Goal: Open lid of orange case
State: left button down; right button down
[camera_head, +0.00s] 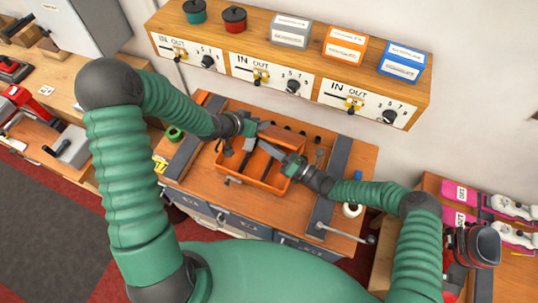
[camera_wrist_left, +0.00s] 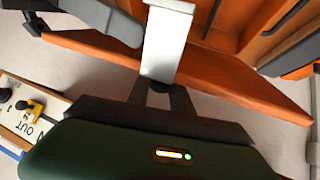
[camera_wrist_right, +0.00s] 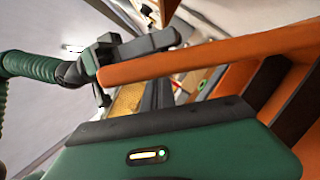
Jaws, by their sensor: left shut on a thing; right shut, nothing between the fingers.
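The orange case (camera_head: 236,179) lies on the middle of the bench, and its orange inner walls and dark pieces inside are visible from above. A long orange edge of it shows in the left wrist view (camera_wrist_left: 225,75) and in the right wrist view (camera_wrist_right: 210,60). I cannot tell its lid from its body. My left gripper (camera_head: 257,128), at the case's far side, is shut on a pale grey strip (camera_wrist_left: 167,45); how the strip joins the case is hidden. My right gripper (camera_head: 292,164) is shut and empty at the case's right end, close to the orange edge.
Dark rails (camera_head: 338,158) flank the case on the bench (camera_head: 355,170). A green tape roll (camera_head: 175,133) is left, a white roll (camera_head: 352,210) right. A shelf (camera_head: 300,68) with dials and small boxes stands behind. A metal lever (camera_head: 343,232) sticks out front right.

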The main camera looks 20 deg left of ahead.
pick_arm(q)
jog(key=shift+d+r, duration=0.1)
jog(key=shift+d, duration=0.05)
pick_arm(e)
jog(key=shift+w+d+r, duration=0.15)
jog(key=shift+r, duration=0.05)
jog(key=shift+w+r, duration=0.1)
jog(key=shift+w+d+r, duration=0.1)
jog(key=shift+w+r, duration=0.2)
jog(key=shift+r, duration=0.05)
pick_arm(q)
jog(key=shift+s, duration=0.1)
pick_arm(e)
jog(key=shift+w+r, duration=0.2)
jog(key=shift+r, duration=0.05)
pick_arm(q)
jog(key=c, duration=1.1)
grip_release()
jog(key=shift+f, duration=0.2)
jog(key=shift+c, duration=0.2)
